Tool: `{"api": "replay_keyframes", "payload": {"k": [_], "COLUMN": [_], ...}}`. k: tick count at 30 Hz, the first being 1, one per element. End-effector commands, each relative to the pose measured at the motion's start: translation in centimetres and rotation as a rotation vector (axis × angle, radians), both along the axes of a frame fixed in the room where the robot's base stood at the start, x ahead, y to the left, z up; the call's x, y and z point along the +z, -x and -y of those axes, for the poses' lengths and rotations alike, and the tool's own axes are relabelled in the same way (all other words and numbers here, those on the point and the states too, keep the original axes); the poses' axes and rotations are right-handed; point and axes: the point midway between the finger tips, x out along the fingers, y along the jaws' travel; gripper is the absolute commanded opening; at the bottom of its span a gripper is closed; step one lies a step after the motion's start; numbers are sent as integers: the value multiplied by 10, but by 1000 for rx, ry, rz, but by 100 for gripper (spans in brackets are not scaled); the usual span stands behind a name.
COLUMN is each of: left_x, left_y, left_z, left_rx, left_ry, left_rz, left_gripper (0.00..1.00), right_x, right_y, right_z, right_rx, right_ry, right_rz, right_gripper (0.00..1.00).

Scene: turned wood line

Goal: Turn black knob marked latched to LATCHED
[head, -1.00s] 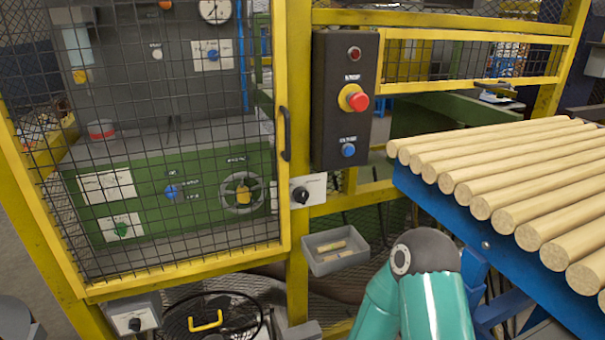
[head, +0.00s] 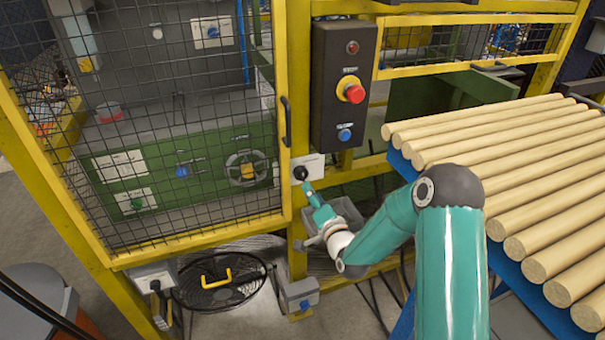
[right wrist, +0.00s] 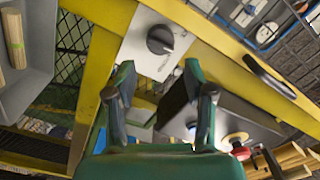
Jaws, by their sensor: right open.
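A black knob (head: 300,172) sits on a light grey plate (head: 314,163) on the yellow post beside the mesh door. In the right wrist view the knob (right wrist: 160,40) shows a pale pointer line, and the plate's lettering is too small to read. My right gripper (head: 308,188) is just in front of and below the knob in the head view. In the right wrist view its two fingers (right wrist: 157,78) are apart and empty, with the knob ahead of the gap between them. I cannot tell if they touch it. My left gripper is not in view.
A black control box with a red button (head: 355,93) hangs just above right of the knob. A grey bin (head: 345,208) is beside my right wrist. The mesh door's handle (head: 287,120) is close by. Wooden rods (head: 500,150) lie on a blue rack at right.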

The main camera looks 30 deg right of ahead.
Motion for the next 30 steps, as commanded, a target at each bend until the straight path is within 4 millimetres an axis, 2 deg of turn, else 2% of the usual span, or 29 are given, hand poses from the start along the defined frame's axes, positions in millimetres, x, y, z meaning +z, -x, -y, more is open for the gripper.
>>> {"api": "replay_keyframes", "payload": {"k": [1, 6, 12, 18, 26, 27, 30], "left_x": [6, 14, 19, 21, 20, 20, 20], "left_y": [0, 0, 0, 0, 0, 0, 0], "left_z": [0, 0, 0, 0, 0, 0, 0], "left_rx": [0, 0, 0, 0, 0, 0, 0], "left_ry": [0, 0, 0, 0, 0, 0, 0], "left_rz": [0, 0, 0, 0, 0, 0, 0], "left_gripper": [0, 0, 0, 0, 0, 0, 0], "right_x": [2, 2, 1, 0, -1, 0, -1], "right_y": [-12, -44, -70, -80, -81, -81, -81], "right_z": [2, 10, 16, 19, 20, 20, 20], "right_rx": [1, -1, 0, -1, -1, -1, -1], "right_ry": [0, 1, 0, 0, 0, 0, 0], "right_rz": [1, 0, 0, -1, -2, -2, -2], "right_gripper": [53, 53, 53, 53, 53, 51, 35]}}
